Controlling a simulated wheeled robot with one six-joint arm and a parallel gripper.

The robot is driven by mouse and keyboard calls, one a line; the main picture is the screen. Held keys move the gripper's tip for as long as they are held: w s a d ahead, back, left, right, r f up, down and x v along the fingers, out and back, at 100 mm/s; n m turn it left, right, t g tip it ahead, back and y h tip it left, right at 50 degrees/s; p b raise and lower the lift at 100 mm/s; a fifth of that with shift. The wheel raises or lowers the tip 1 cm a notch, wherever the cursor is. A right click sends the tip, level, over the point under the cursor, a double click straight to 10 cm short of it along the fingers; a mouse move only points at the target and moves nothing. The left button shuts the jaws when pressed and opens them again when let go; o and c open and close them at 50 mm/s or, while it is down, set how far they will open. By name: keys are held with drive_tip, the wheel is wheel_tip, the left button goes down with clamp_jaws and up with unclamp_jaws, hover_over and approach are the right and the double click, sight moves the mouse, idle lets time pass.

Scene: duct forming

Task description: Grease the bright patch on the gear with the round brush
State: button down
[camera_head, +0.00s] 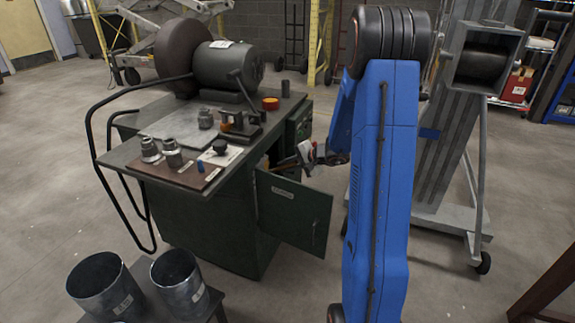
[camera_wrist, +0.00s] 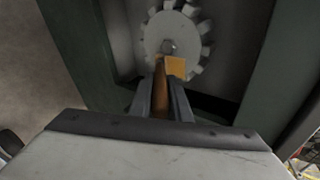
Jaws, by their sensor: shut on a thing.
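The grey toothed gear (camera_wrist: 188,32) stands upright inside the dark green cabinet in the wrist view. A bright orange-yellow patch (camera_wrist: 177,67) shows on the lower part of its face. My gripper (camera_wrist: 162,100) is shut on the round brush (camera_wrist: 160,90), whose brown handle points forward at the gear. The brush's far end overlaps the gear just left of the patch; I cannot tell if it touches. In the head view my gripper (camera_head: 288,166) is at the cabinet opening, and the gear is hidden there.
The cabinet door (camera_head: 293,212) hangs open below and beside my gripper. The green cabinet's frame (camera_wrist: 237,60) borders the gear on the right. The bench top (camera_head: 128,155) above carries metal fittings and a grinder motor (camera_head: 228,66). Two metal cylinders (camera_head: 104,286) (camera_head: 180,282) stand at front left.

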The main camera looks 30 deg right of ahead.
idle(0.3)
drive_tip(key=shift+s+d, duration=0.9)
drive_tip(key=shift+s, duration=0.3)
drive_tip(key=shift+s+d, duration=0.85)
drive_tip(key=shift+s, duration=0.35)
drive_tip(key=shift+s+d, duration=0.1)
drive_tip(key=shift+s+d, duration=0.8)
drive_tip(key=shift+s, duration=0.3)
drive_tip(key=shift+w, duration=0.1)
drive_tip(key=shift+w+a, duration=1.15)
drive_tip(key=shift+w, duration=0.3)
drive_tip(key=shift+w+a, duration=1.1)
drive_tip(key=shift+w, duration=0.3)
drive_tip(key=shift+w+a, duration=0.5)
drive_tip(key=shift+w, duration=0.1)
